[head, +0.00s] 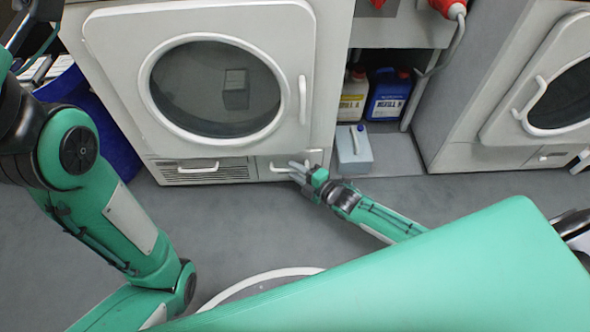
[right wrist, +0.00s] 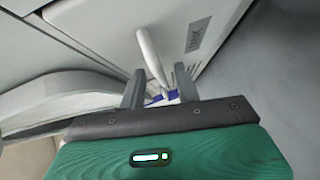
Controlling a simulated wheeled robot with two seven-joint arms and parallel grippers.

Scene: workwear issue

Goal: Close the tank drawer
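The tank drawer (head: 289,166) is the small white front at the bottom right of the dryer, with a light bar handle. In the right wrist view, its handle (right wrist: 151,52) stands out from a pale panel with a small grey label (right wrist: 197,35). My right gripper (head: 298,171) is at the drawer front. In the right wrist view its fingers (right wrist: 158,89) are apart, with the handle's near end between them; contact is not clear. I cannot tell whether the drawer stands out from the dryer. My left arm (head: 105,200) is at the left; its fingers are not clear at the top left edge.
The dryer (head: 110,90) has a round glass door above the drawer and a vent grille (head: 200,172) left of it. A grey-blue container (head: 354,152) stands just right of the drawer, with two jugs behind. A blue bin (head: 105,135) is at the left. Grey floor lies clear in front.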

